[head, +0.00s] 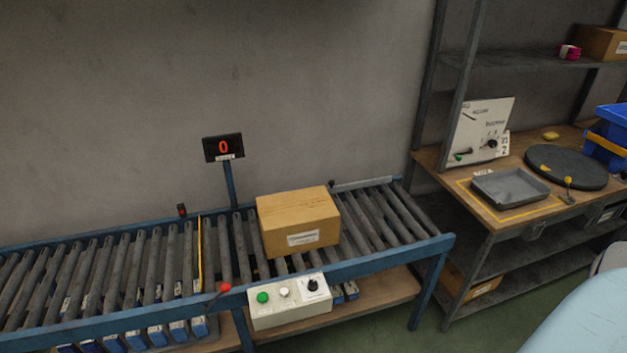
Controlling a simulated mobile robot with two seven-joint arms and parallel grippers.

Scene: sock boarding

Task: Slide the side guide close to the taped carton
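A brown carton (298,221) with a white label on its front face sits upright on the roller conveyor (340,267). I cannot make out tape on it at this size. A grey bar (362,184), which looks like the side guide, runs along the conveyor's far edge, behind and to the right of the carton. A small dark knob (331,183) shows at its left end. The carton hides anything directly behind it. Neither of my grippers is in view.
A display reading 0 (223,148) stands on a post behind the conveyor. A control box (289,302) hangs at the front edge. A red knob (224,287) and a thin yellow strip (200,255) are left of the carton. A workbench (480,219) stands at right.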

